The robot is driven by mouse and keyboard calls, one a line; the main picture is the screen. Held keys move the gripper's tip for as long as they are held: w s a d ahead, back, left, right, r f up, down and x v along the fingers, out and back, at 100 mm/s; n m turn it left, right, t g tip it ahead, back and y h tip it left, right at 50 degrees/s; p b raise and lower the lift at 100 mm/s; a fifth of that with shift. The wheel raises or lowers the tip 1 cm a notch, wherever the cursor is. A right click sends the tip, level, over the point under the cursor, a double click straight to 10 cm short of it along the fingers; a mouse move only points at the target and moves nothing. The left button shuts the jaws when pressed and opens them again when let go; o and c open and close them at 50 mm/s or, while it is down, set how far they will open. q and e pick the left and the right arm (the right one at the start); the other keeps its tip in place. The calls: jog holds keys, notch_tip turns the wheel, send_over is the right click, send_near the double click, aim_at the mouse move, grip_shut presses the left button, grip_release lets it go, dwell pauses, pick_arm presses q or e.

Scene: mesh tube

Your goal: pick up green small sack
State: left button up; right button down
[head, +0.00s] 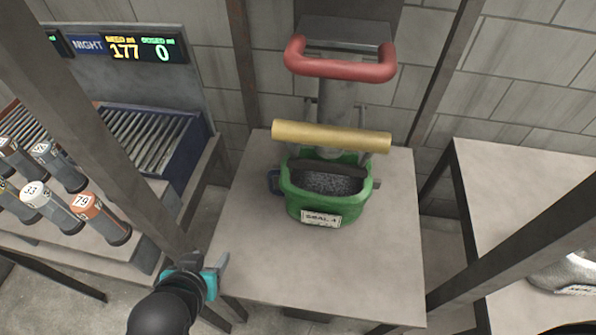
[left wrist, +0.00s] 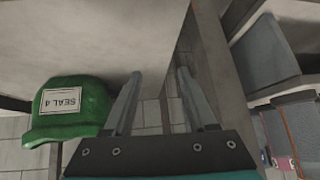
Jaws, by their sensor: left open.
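The green small sack (head: 309,205) sits upright on the middle table, open at the top with dark grainy contents inside. A white label is on its front. My left gripper (head: 207,268) is open and empty at the table's front left edge, apart from the sack, to its lower left. In the left wrist view the sack (left wrist: 75,108) shows upside down at the left, beside the two spread fingers (left wrist: 157,78). Its label reads "SEAL 4". My right gripper is not in view.
A press with a tan bar (head: 330,136) and red handle (head: 340,66) stands over the sack's back. Dark posts cross the view left and right. A rack of numbered tubes (head: 60,205) is left. The table (head: 340,270) in front of the sack is clear.

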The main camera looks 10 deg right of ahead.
pick_arm(q)
jog(key=shift+w+d+r+t, duration=0.2)
jog(key=shift+w+d+t, duration=0.35)
jog(key=shift+w, duration=0.2)
jog(key=w+d+r+m+t+h, duration=0.1)
jog(key=w+d+r+t+h, duration=0.25)
jog(key=d, duration=0.25)
jog(key=b, duration=0.2)
send_near(269, 184)
jog(key=shift+m, duration=0.3)
jog(key=x, duration=0.5)
jog(key=shift+w+a+f, duration=0.1)
jog(key=shift+w, duration=0.3)
jog(key=shift+d+b+x, duration=0.15)
jog(key=shift+b+x, duration=0.3)
jog(key=shift+x, duration=0.85)
jog(key=shift+d+b+x, duration=0.15)
jog(key=shift+b+x, duration=0.25)
jog(key=shift+x, duration=0.9)
jog(key=shift+s, duration=0.15)
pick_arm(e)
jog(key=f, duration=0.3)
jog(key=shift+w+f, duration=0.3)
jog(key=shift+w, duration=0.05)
pick_arm(q)
grip_shut()
